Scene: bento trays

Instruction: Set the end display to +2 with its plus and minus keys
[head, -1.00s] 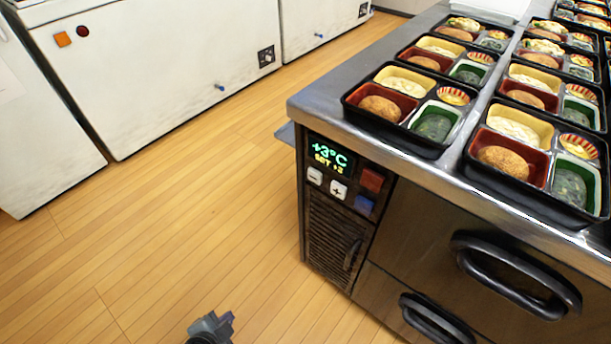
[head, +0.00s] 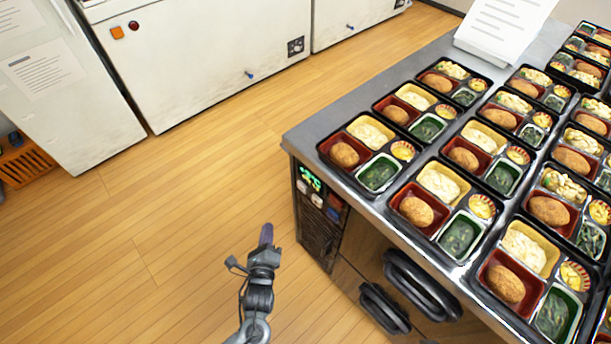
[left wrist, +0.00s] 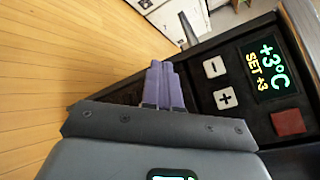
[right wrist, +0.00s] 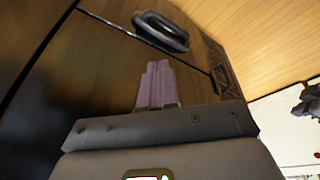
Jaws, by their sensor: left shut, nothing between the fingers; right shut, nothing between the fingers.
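The end display (head: 310,179) is on the end of the steel counter. In the left wrist view the display (left wrist: 268,68) reads +3°C with SET +3 below. The white minus key (left wrist: 214,67) and white plus key (left wrist: 225,98) sit beside it. My left gripper (head: 267,234) is shut and empty, apart from the panel and to its left in the head view. Its purple fingers (left wrist: 162,82) show left of the keys in the left wrist view. My right gripper (right wrist: 157,82) is shut and empty before a dark drawer front. It is not in the head view.
Several filled bento trays (head: 370,190) cover the counter top (head: 312,137). Black handles (head: 421,284) stick out. The wooden floor (head: 190,225) is open.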

